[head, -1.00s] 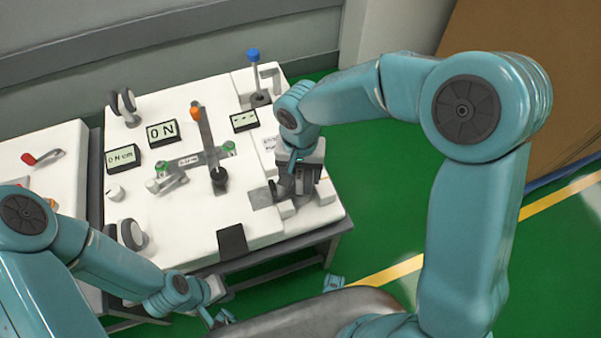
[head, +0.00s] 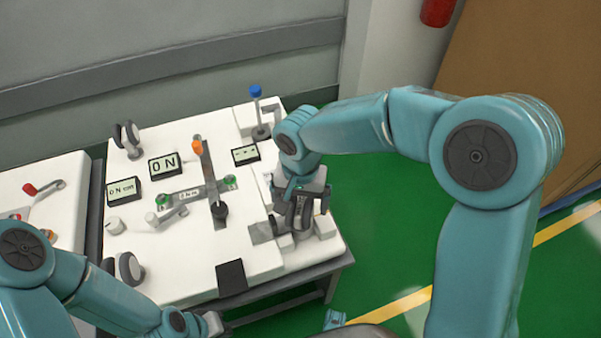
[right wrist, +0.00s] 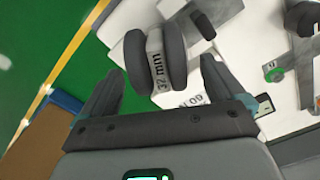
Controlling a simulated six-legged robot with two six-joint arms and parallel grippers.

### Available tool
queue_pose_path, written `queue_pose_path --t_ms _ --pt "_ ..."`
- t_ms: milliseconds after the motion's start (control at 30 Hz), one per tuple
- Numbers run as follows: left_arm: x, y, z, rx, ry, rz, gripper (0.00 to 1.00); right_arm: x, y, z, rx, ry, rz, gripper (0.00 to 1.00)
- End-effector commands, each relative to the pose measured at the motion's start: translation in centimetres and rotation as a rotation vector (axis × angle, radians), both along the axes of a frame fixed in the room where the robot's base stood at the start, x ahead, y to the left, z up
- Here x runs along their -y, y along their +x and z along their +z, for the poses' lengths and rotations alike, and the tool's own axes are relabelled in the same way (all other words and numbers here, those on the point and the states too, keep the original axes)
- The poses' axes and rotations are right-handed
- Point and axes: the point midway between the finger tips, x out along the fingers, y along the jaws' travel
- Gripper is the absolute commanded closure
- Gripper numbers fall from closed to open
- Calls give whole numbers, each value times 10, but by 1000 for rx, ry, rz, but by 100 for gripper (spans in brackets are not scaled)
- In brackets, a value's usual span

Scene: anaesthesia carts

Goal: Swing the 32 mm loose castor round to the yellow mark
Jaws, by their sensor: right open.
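The castor marked "32 mm" (right wrist: 156,62) shows in the right wrist view as two dark wheels with a pale labelled block between them. My right gripper (right wrist: 160,78) is open, with one finger on each side of the castor and a visible gap to each wheel. In the head view my right gripper (head: 298,218) is at the right front part of the white bench top and hides most of the castor. I cannot make out a yellow mark on the bench. My left gripper (head: 207,326) is at the bottom edge, partly cut off.
The white bench top (head: 185,255) also carries other castors (head: 128,140) (head: 130,268), small displays (head: 163,164), an orange-tipped lever (head: 197,146) and a blue-tipped post (head: 256,92). A second white top (head: 65,165) stands at left. Green floor (head: 385,210) is open at right.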

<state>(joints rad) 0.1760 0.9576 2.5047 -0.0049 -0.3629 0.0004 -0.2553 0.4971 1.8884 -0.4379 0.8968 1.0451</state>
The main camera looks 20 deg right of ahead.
Motion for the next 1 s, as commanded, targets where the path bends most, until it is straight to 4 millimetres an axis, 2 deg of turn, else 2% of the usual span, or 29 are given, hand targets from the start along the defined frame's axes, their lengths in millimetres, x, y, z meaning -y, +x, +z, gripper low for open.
queue_pose_path --t_ms 33,200,400,500,700,1000 --pt "0 0 8 0 0 0 100 -1 1 18 7 2 0 4" --pt "0 0 21 0 0 0 100 -1 1 65 5 3 0 4" --pt "0 0 32 0 0 0 100 0 1 111 5 2 0 4" --pt "0 0 35 0 0 0 100 -1 1 125 3 2 0 4" --pt "0 0 38 0 0 0 100 0 0 137 0 1 0 4" --pt "0 0 37 0 0 0 100 0 0 137 0 1 0 4"
